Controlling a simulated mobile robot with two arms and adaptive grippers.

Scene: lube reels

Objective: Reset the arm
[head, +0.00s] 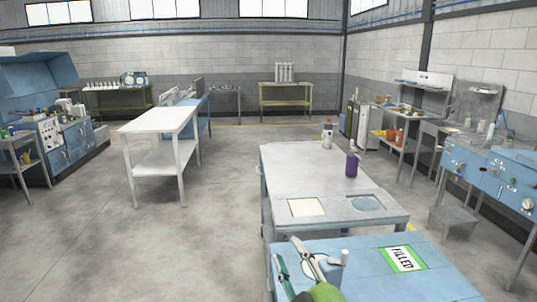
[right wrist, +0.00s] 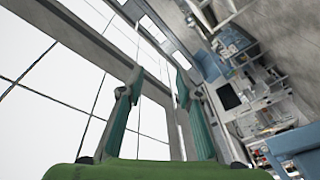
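My right gripper (head: 287,250) shows at the bottom of the head view, in front of the blue surface marked FILLED. In the right wrist view its two green fingers (right wrist: 157,78) stand apart with nothing between them. That view is tilted, with bright windows at left and the room at right. My left gripper is in neither view. On the grey table (head: 300,178) ahead, a purple bottle (head: 351,164) and a white bottle (head: 327,136) stand upright. A pale square (head: 306,207) and a round bluish patch (head: 366,202) lie near its front edge.
The blue surface (head: 440,284) with a green-and-white FILLED sign (head: 403,259) is close in front. A white table (head: 160,121) stands at left. Blue workbenches (head: 470,167) line the right wall. The floor between the tables is clear.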

